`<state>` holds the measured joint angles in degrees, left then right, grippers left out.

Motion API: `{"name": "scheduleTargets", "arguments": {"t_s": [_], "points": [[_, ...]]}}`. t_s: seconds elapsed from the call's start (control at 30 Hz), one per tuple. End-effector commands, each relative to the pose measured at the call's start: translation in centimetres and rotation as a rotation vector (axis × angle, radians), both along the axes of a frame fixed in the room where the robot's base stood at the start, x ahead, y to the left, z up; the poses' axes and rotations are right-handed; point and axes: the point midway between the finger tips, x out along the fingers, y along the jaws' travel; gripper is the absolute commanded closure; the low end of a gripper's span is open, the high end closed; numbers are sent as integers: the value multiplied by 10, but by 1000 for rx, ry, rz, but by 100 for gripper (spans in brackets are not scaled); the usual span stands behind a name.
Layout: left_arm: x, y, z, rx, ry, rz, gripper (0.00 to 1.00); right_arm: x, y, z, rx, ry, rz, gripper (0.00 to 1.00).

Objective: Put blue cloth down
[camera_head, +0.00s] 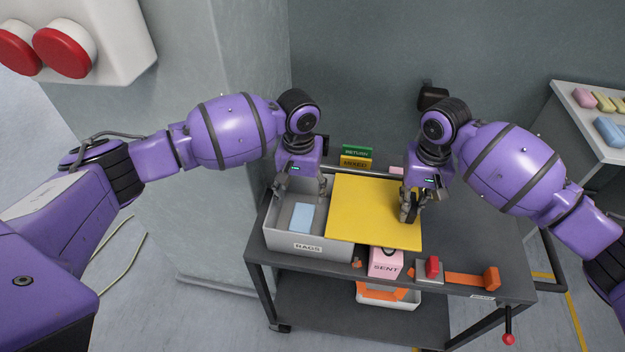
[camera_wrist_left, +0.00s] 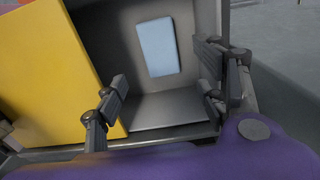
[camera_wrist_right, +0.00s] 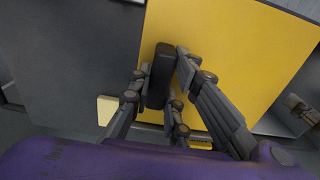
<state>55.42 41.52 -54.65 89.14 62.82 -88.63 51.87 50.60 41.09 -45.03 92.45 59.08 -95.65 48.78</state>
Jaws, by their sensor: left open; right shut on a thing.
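The blue cloth (camera_head: 302,217) lies flat inside the grey bin (camera_head: 309,247) labelled RAGS. In the left wrist view the cloth (camera_wrist_left: 161,47) rests on the bin floor, apart from the fingers. My left gripper (camera_head: 306,188) is open and empty over the back of the bin; its fingers also show in the left wrist view (camera_wrist_left: 168,98). My right gripper (camera_head: 409,207) is shut on the dark handle (camera_wrist_right: 160,76) of a yellow panel (camera_head: 372,206).
The bin and panel are on a dark cart (camera_head: 462,238). A pink SENT box (camera_head: 386,262) and a red switch (camera_head: 432,266) sit at its front. Green RETURN and yellow MIXED signs (camera_head: 356,157) stand behind. A side table (camera_head: 590,122) holds coloured pieces at right.

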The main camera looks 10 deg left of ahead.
Motion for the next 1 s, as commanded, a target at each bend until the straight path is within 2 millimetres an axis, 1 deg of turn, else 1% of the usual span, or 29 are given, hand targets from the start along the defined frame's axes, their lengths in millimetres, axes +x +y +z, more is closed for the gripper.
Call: {"name": "scheduleTargets", "arguments": {"t_s": [0.17, 0.27, 0.5, 0.6, 0.7, 0.83, 1.0], "points": [[1, 0, 17, -1, -4, -1, 35, 1, -1, 2, -2, -4, -2, 100], [1, 0, 36, -1, -5, -1, 35, 1, -1, 2, -2, -4, -2, 100], [1, 0, 90, -1, -4, -1, 35, 1, -1, 2, -2, -4, -2, 100], [1, 0, 108, 0, -4, -1, 35, 1, -1, 2, -2, -4, -2, 100], [1, 0, 122, 0, -3, -1, 35, 1, -1, 2, -2, -4, -2, 100], [1, 0, 131, 0, -2, -1, 35, 1, -1, 2, -2, -4, -2, 100], [0, 0, 133, 1, -1, 0, 35, 1, -1, 2, -2, -4, -2, 100]]}}
